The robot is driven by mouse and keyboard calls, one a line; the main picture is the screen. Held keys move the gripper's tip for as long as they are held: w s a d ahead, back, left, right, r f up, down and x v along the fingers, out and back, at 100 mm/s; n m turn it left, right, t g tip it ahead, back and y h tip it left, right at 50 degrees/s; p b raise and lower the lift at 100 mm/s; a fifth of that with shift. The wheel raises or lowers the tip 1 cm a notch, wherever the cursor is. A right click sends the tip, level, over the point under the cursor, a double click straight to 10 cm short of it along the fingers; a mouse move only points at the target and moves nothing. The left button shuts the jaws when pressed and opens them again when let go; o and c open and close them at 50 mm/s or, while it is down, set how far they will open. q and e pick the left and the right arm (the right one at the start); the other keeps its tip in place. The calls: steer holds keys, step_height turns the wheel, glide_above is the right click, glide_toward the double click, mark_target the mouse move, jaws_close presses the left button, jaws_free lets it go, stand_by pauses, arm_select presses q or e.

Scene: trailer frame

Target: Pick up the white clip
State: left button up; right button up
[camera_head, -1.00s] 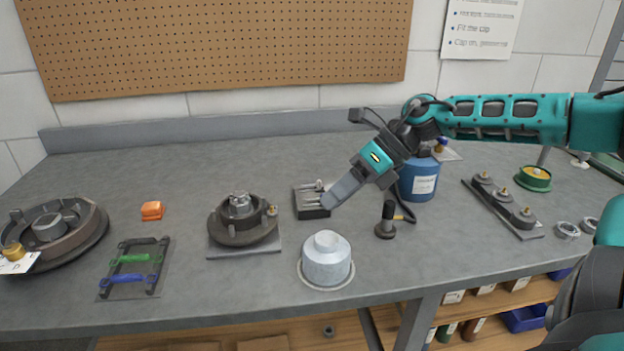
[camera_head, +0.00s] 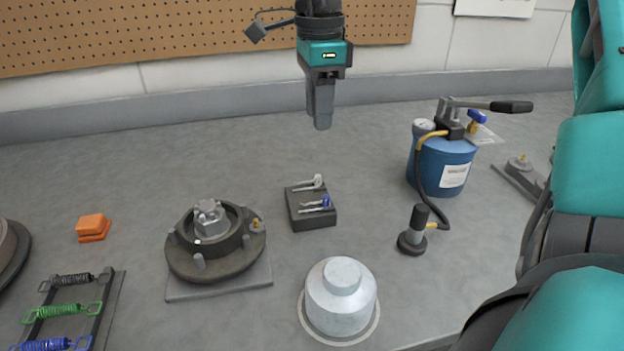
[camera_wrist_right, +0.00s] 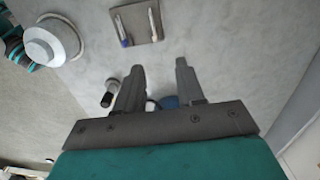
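The white clip (camera_head: 315,183) lies on the rear part of a small dark block (camera_head: 312,222) in the middle of the bench. A blue-ended clip (camera_head: 318,204) lies in front of it on the same block. My right gripper (camera_head: 321,124) points down, well above and behind the block, side-on to the head camera. In the right wrist view, its two fingers (camera_wrist_right: 160,68) are apart with nothing between them. The white clip (camera_wrist_right: 154,23) and the blue-ended clip (camera_wrist_right: 122,30) show beyond the fingertips there. My left gripper is not in view.
A hub on a plate (camera_head: 215,240) stands left of the block, a silver capped cylinder (camera_head: 341,297) in front. A blue pump canister (camera_head: 440,165) with a hose and a black-handled tool (camera_head: 414,235) stand to the right. The bench behind the block is clear.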

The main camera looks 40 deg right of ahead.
step_height(320, 180, down, 5)
steer(key=shift+s+f+b, duration=0.1)
steer(key=shift+b, duration=0.25)
steer(key=shift+s+a+f+b, duration=0.1)
steer(key=shift+a+f+b, duration=0.15)
steer(key=shift+f, duration=1.3)
steer(key=shift+s+a+f+b, duration=0.1)
steer(key=shift+f+b, duration=0.1)
steer(key=shift+f, duration=1.3)
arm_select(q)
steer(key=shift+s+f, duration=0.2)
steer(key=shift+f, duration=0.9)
arm_select(e)
steer(key=shift+c, duration=0.7)
jaws_close()
